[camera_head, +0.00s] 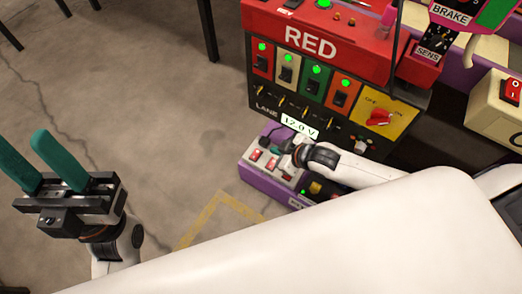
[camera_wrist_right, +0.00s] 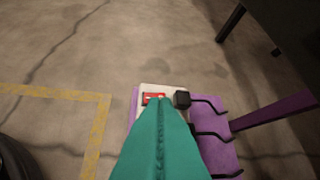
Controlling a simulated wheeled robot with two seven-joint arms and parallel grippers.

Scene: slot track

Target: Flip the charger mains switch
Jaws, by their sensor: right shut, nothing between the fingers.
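A pale socket strip (camera_head: 270,161) with red rocker switches (camera_head: 256,155) sits on a low purple ledge below the red panel. In the right wrist view, a red rocker (camera_wrist_right: 153,98) shows on the strip just beyond my fingertips. My right gripper (camera_wrist_right: 160,101) is shut and empty, its green fingers directed at that rocker; contact cannot be told. In the head view, the right hand hides part of the strip. A cream box (camera_head: 490,110) at the right edge also has a red switch (camera_head: 513,90). No readable label tells which is the charger's. My left gripper (camera_head: 24,143) is open and empty.
A black plug (camera_wrist_right: 182,98) with a cable stands beside the rocker. The red panel (camera_head: 310,42) with lit green lamps, a 12.0 V display (camera_head: 299,127) and a red knob (camera_head: 379,118) rises behind.

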